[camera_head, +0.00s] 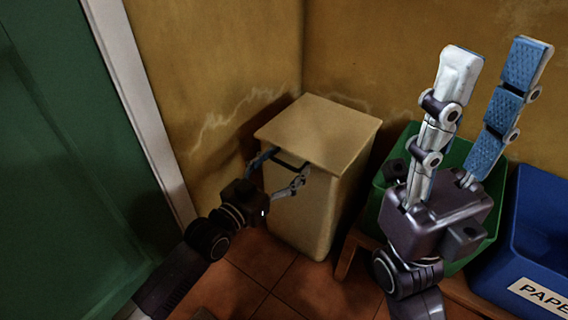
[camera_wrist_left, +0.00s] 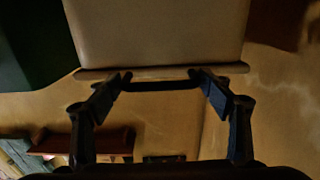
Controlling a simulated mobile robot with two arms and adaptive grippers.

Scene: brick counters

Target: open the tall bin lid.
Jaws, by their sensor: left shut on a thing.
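The tall bin (camera_head: 305,215) is beige and stands in the corner. Its flat lid (camera_head: 318,130) lies on top and looks closed. A dark bar handle (camera_head: 291,161) is at the lid's front edge. My left gripper (camera_head: 289,164) is at the handle, its two fingers at the bar's ends. In the left wrist view my left gripper (camera_wrist_left: 160,84) has the dark bar between its fingertips, beside the lid's edge (camera_wrist_left: 150,72). My right gripper (camera_head: 496,58) is open and empty, fingers pointing up, right of the bin.
A green bin (camera_head: 378,200) stands right of the tall bin, partly behind my right gripper. A blue bin (camera_head: 530,230) labelled PAPER is at the far right. A low wooden stand (camera_head: 352,248) is under them. A green door (camera_head: 70,170) is at the left. Tiled floor is clear in front.

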